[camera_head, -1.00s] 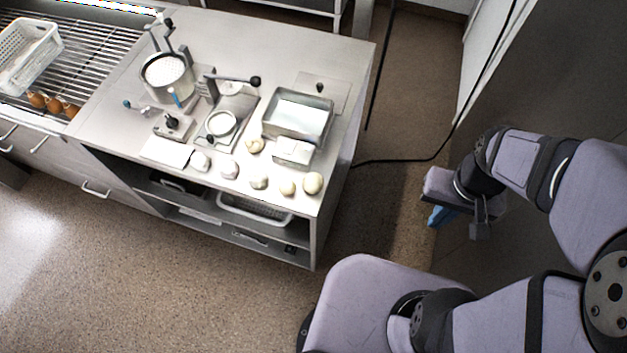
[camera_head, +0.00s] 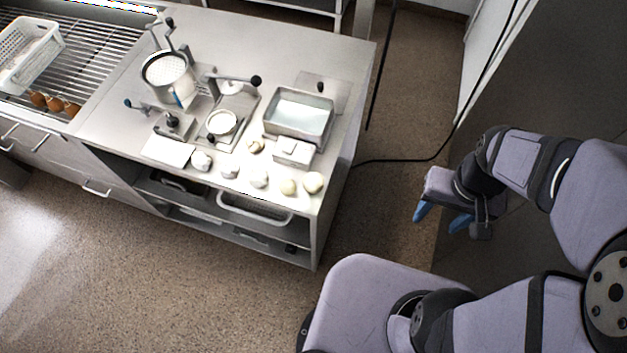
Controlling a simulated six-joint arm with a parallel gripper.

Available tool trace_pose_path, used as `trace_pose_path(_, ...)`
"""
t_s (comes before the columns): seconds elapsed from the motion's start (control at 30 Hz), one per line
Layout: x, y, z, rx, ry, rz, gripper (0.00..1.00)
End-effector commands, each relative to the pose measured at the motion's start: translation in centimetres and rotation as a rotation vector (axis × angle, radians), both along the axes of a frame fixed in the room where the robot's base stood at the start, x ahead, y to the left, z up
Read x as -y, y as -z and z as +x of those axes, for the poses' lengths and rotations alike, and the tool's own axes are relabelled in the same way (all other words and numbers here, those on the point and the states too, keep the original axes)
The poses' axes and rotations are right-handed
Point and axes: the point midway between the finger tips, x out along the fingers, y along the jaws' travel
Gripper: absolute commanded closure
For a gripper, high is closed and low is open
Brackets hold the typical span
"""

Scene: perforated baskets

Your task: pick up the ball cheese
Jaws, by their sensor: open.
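Several pale, roundish cheeses lie on the steel table near its front edge. From left to right in the front row they are a white one (camera_head: 201,161), another white one (camera_head: 229,169), a cream one (camera_head: 258,176), a yellowish one (camera_head: 288,186) and a yellowish one at the right end (camera_head: 313,182). A further cream one (camera_head: 255,145) sits just behind the row. I cannot tell for certain which is the ball cheese. My gripper (camera_head: 442,217) is open and empty, with blue fingers apart, over the floor to the right of the table.
The steel table (camera_head: 335,60) also holds a metal tray (camera_head: 298,115), a small box (camera_head: 293,152), a pot (camera_head: 168,75), a press with a black-knobbed lever (camera_head: 222,122) and a white sheet (camera_head: 167,150). A white perforated basket (camera_head: 30,52) stands on the rack at left.

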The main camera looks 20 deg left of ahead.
Motion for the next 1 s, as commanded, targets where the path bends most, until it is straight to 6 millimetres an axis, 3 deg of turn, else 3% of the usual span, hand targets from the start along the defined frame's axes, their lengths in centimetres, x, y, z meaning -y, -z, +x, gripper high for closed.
trace_pose_path(0.17, -1.1, 0.2, 1.2, -0.009, -0.014, -0.006, 0.49)
trace_pose_path(0.33, -4.8, 0.6, 4.3, -0.032, -0.046, -0.033, 0.49)
trace_pose_path(0.5, -11.9, 1.7, 7.5, -0.049, -0.082, -0.087, 0.49)
trace_pose_path(0.63, -18.2, 2.9, 8.5, -0.043, -0.102, -0.137, 0.49)
trace_pose_path(0.8, -25.2, 4.4, 7.9, -0.019, -0.116, -0.191, 0.49)
trace_pose_path(1.0, -29.6, 5.3, 6.6, 0.007, -0.117, -0.222, 0.49)
